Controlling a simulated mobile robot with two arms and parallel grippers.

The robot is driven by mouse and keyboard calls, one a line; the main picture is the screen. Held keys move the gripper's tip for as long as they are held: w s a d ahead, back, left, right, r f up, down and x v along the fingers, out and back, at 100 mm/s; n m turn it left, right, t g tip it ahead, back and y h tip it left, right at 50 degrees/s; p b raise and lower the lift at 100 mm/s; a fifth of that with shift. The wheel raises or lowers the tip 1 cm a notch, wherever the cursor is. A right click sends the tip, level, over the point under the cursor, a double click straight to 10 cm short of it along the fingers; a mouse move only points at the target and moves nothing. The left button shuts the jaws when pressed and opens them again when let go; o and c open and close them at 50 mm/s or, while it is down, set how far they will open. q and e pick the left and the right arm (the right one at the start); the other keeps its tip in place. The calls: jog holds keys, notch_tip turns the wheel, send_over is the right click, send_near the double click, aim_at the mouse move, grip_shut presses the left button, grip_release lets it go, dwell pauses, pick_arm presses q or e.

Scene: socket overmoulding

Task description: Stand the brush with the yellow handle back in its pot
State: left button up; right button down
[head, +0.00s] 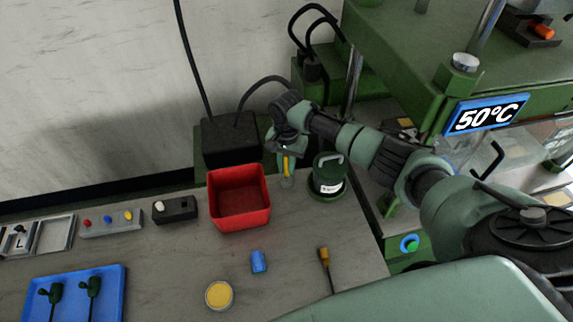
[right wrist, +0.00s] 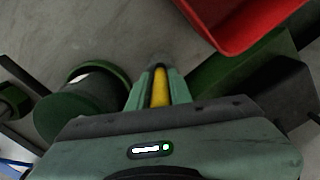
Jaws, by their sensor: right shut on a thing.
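The brush with the yellow handle (head: 286,165) is in my right gripper (head: 286,158). In the right wrist view, the yellow handle (right wrist: 160,88) lies between the two green fingers of that gripper (right wrist: 159,80), which are shut on it. In the head view it points down above the bench, between the red bin and the green pot. Its lower end is small and hard to make out. The green pot (head: 328,178) has a pale label and a grey handle, and stands just right of the brush, apart from it. My left gripper is not in view.
A red bin (head: 239,225) stands close on the left. A blue cylinder (head: 258,262), a round yellow-topped tin (head: 219,295) and an orange-brown piece with a dark lead (head: 324,256) lie nearer. A blue tray (head: 70,285) is at left. The green press (head: 410,40) rises at right.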

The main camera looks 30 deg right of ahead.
jog(key=c, duration=1.2)
grip_release()
notch_tip(320, 180, up, 8)
jog(key=shift+f+b, duration=0.1)
jog(key=shift+b, duration=0.6)
jog(key=shift+f, duration=0.1)
